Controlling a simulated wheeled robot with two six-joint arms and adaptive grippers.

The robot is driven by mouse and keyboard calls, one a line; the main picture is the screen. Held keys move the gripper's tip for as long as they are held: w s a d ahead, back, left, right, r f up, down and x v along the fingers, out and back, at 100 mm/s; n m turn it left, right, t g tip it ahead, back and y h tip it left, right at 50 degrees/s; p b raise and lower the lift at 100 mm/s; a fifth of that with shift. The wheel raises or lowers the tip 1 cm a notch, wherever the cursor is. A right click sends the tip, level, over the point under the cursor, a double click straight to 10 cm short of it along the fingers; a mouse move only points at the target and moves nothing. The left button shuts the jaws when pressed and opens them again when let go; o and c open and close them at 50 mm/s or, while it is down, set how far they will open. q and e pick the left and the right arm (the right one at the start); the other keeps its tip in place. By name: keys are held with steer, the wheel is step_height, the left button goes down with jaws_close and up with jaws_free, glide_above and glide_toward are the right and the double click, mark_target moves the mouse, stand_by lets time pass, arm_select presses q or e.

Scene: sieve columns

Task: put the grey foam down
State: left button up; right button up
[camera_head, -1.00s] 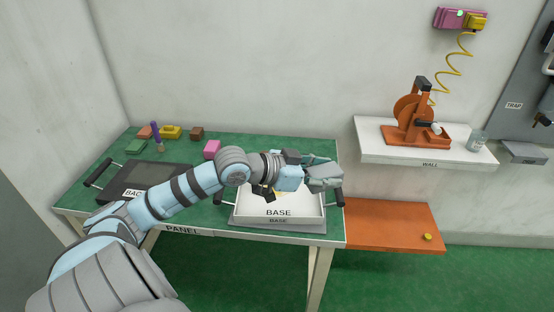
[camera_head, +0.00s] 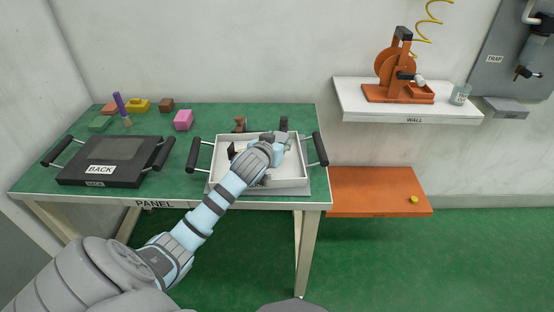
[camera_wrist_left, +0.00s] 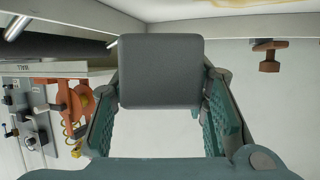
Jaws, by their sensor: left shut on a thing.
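My left gripper (camera_head: 277,142) reaches over the back right part of the white tray (camera_head: 222,177) on the green table. In the left wrist view, the left gripper (camera_wrist_left: 162,95) is shut on the grey foam (camera_wrist_left: 160,70), a dark grey block with rounded corners. The foam sits between the two green fingers. In the head view I cannot clearly make out the foam behind the hand. The wrist view does not show whether it touches the tray. My right gripper is in neither view now.
A black framed sieve marked BACK (camera_head: 70,178) lies left of the tray. A brown knobbed piece (camera_head: 240,124) and a dark one (camera_head: 284,123) stand behind the tray. A pink block (camera_head: 183,120) is farther left. An orange shelf (camera_head: 365,190) adjoins on the right.

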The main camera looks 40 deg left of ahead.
arm_select(q)
step_height(320, 180, down, 4)
steer(key=shift+f+b, duration=0.25)
steer(key=shift+b, duration=0.55)
steer(key=shift+f, duration=0.1)
steer(key=o, duration=0.8)
steer(key=shift+o, duration=0.2)
